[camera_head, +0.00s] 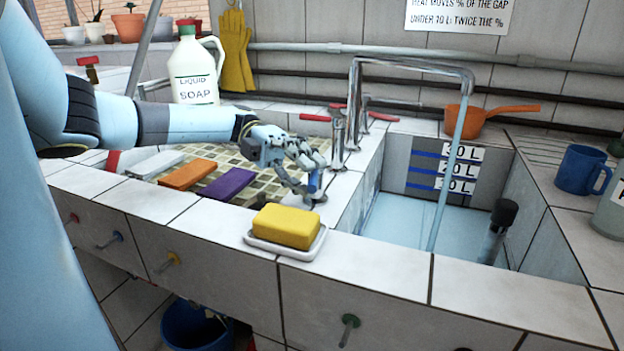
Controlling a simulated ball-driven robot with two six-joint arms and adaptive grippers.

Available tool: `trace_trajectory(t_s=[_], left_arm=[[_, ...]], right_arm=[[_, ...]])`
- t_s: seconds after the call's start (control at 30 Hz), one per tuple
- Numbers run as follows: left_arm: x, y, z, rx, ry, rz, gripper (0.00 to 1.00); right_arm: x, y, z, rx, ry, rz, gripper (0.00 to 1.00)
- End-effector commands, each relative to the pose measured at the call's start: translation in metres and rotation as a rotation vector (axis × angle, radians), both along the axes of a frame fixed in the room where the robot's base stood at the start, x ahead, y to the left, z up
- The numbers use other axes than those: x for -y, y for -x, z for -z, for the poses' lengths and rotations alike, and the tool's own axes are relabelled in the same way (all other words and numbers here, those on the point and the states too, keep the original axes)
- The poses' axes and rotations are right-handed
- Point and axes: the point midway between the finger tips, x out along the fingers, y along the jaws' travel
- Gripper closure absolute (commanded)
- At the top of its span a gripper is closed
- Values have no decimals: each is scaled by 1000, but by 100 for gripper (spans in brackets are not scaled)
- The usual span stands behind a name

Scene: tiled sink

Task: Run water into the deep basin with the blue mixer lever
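The deep basin (385,222) is at the right, with a pale blue bottom. Several blue level lines with litre labels (460,170) mark its back wall. A chrome spout (410,66) arches over it, and a thin stream of water (446,180) runs down from its end into the basin. A blue lever (314,183) stands on the tiled ledge left of the basin. My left gripper (316,182) is at this lever, with its fingers around or beside it; whether they are closed on it is unclear. My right gripper is not in view.
A yellow soap bar (287,226) on a white dish (262,243) sits on the front ledge. Red taps (338,109) stand behind my gripper.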

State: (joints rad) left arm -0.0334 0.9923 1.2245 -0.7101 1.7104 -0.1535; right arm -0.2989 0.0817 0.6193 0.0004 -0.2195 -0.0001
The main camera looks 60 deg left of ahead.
Motion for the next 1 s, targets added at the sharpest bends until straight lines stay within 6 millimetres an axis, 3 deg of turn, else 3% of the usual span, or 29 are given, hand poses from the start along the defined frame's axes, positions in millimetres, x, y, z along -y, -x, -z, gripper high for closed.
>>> trace_trajectory(t_s=[0.1,0.3,1.0], left_arm=[[-23,1,-3,1,-3,-4,64],[-47,5,-6,1,-2,-3,64],[-51,6,-7,1,-1,0,64]], right_arm=[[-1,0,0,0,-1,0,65],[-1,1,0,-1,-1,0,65],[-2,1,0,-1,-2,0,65]])
